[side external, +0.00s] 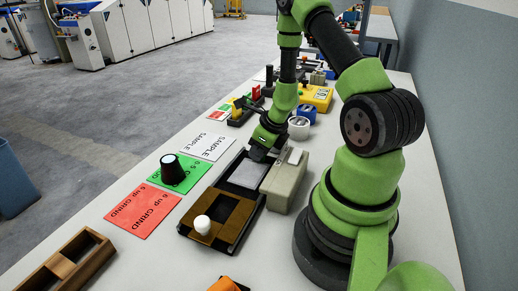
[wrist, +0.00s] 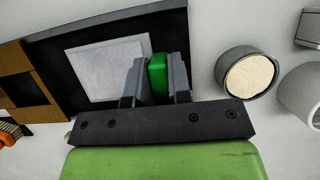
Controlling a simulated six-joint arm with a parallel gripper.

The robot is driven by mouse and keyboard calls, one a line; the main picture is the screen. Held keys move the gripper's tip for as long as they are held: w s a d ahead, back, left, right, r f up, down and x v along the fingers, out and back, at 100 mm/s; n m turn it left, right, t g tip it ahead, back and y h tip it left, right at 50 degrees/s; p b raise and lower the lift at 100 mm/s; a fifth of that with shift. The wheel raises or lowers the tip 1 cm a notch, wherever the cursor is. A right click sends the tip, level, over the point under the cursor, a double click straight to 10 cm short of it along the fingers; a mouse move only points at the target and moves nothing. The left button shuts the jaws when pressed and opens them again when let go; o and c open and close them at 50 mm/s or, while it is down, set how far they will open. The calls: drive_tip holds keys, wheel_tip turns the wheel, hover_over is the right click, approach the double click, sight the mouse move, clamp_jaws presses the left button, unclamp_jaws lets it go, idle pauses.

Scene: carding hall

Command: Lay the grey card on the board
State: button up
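The grey card (side external: 248,174) lies flat on the black part of the board (side external: 227,167), beside a brown panel (side external: 236,214) with a white knob. In the wrist view the card (wrist: 105,68) is a pale rectangle with black board (wrist: 168,28) around it. My gripper (wrist: 158,66) is over the card's right edge in that view. Its fingers close on both sides of a bright green block (wrist: 157,76). Whether the block is joined to the card cannot be told. In the side view my gripper (side external: 259,153) points down at the board's far end, and its fingertips are hard to see.
A beige box (side external: 287,181) stands close against the board's right side. A white cup (side external: 299,128) and a blue container (side external: 306,114) stand beyond it. A black cylinder with a white top (side external: 172,170) stands on a green sheet. A red sheet (side external: 142,211) lies nearer.

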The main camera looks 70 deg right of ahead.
drive_tip(key=o, duration=0.4)
drive_tip(key=v, duration=1.2)
wheel_tip(320, 180, up, 5)
drive_tip(key=n+t, duration=0.1)
drive_tip(key=n, duration=0.4)
hover_over(260, 170)
drive_tip(key=w+a+r+n+y, duration=0.1)
drive_tip(key=a+r+n, duration=0.55)
drive_tip(key=n, duration=0.25)
drive_tip(key=shift+s+a+r+n+t+y, duration=0.2)
drive_tip(key=shift+s+a+r+n, duration=1.1)
drive_tip(key=shift+n, duration=1.7)
drive_tip(key=shift+s+a+r+n+t+y, duration=0.15)
drive_tip(key=shift+s+a+r+n+t, duration=0.45)
drive_tip(key=shift+s+a+n, duration=1.8)
drive_tip(key=shift+s+a+r+n+y, duration=0.15)
drive_tip(key=shift+s+a+r+n, duration=0.8)
drive_tip(key=shift+n, duration=2.65)
